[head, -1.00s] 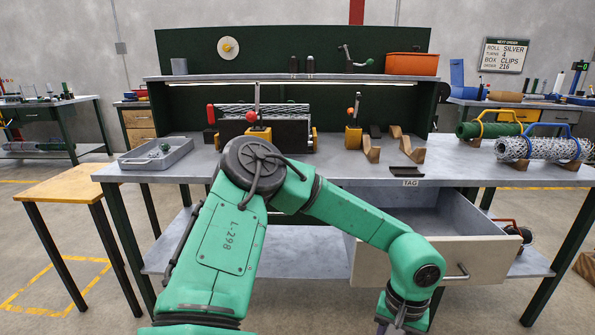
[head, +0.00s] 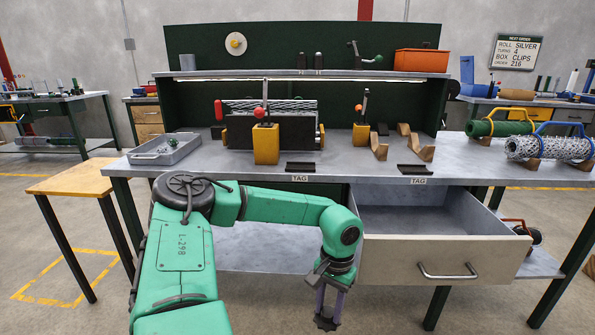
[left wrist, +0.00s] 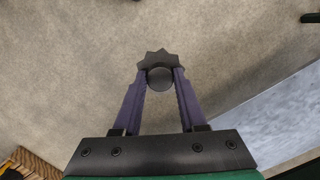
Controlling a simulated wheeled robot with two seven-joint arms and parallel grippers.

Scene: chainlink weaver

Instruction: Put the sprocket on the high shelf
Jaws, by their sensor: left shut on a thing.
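The sprocket (left wrist: 158,60) is a small dark toothed wheel between my left fingertips in the left wrist view. My left gripper (left wrist: 157,78) has purple fingers and is shut on it. The high shelf (head: 345,74) runs along the dark green back panel above the bench, well above and beyond the gripper. My right gripper is in neither view.
An open drawer (head: 440,262) juts from the bench (head: 340,167). On the high shelf stand a grey cup (head: 188,62), dark cylinders, a crank (head: 365,57) and an orange bin (head: 421,62), with free room between cup and cylinders. A yellow-topped stool (head: 80,180) stands left.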

